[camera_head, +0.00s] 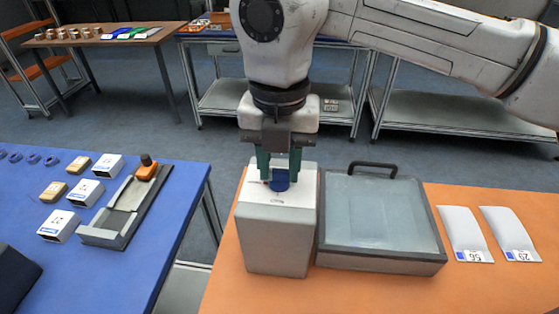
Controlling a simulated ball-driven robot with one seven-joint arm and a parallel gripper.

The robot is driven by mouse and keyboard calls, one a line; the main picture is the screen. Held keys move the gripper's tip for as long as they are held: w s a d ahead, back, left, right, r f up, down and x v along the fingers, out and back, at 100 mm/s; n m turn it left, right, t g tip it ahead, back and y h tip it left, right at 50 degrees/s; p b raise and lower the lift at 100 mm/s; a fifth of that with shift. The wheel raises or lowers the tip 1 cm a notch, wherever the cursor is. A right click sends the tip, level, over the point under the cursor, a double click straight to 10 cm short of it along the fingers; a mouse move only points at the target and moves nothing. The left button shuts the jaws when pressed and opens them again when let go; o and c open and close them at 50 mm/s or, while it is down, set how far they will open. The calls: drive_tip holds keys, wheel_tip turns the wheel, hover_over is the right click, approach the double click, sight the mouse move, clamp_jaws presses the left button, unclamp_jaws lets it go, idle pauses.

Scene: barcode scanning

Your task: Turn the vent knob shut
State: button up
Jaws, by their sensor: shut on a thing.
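The vent knob is a small dark blue knob (279,184) on the top of a light grey box (277,240), at the front of the orange table. My gripper (279,176) points straight down over the box. Its dark green fingers are shut on the blue knob, one on each side. A thin red mark shows on the box top just left of the knob. The fingers and the gripper body hide part of the knob and the back of the box top, so I cannot tell the knob's exact turn.
A glass-lidded case (375,215) with a black handle stands close right of the box. Two white cards (465,230) lie further right on the orange table (480,290). A blue table (180,200) at left holds small boxes and a grey fixture (120,210). A floor gap separates the tables.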

drive_tip(key=n, duration=0.8)
drive_tip(key=shift+n, duration=0.3)
drive_tip(key=n, duration=0.4)
drive_tip(key=shift+r+n, duration=0.1)
drive_tip(key=shift+n, duration=2.4)
drive_tip(key=o, duration=1)
drive_tip(key=shift+o, duration=0.2)
